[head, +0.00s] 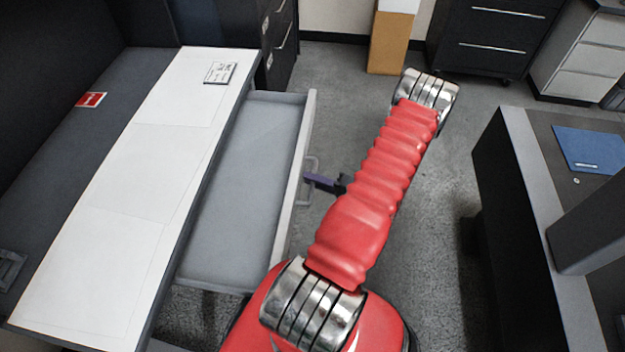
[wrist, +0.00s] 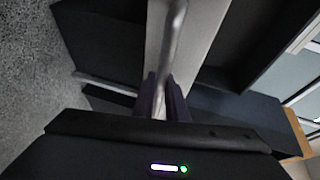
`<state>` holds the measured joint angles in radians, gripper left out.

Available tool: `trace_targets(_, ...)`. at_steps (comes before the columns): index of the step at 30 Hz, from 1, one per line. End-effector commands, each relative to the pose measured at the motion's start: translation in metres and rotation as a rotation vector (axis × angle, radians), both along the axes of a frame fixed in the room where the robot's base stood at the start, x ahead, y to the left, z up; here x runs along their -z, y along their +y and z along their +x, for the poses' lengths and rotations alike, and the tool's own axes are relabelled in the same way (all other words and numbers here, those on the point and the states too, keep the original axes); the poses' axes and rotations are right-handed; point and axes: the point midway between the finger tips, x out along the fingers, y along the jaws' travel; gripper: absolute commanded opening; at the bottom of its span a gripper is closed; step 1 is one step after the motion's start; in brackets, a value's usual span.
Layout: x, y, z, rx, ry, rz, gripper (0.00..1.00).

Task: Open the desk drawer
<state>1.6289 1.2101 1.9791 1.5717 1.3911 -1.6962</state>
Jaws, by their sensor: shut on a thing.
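The desk drawer (head: 240,190) stands well out from under the white-topped desk (head: 125,170) in the head view. Its grey inside is visible and looks empty. A metal bar handle (head: 302,190) sits on the outer face of its front panel. My gripper (head: 311,178) reaches the handle from the right, its dark purple fingers at the bar. In the wrist view my gripper (wrist: 165,95) has its two fingers on either side of the handle (wrist: 175,40), shut on it. The drawer front (wrist: 158,45) is behind the bar. My red arm hides part of the floor.
A dark bench (head: 520,170) with a blue folder (head: 590,148) stands at the right. Dark cabinets (head: 490,40) and a cardboard-coloured box (head: 388,45) line the back. Grey floor (head: 440,230) is clear between the drawer and the bench.

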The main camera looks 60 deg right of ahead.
Motion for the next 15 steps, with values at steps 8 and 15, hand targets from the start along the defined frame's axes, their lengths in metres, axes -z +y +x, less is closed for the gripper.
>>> trace_targets(8, 0.0023, 0.0008, -0.0015, 0.002, 0.005, 0.003, 0.2)
trace_targets(15, 0.0009, -0.0002, -0.0033, 0.005, 0.003, 0.001, 0.2)
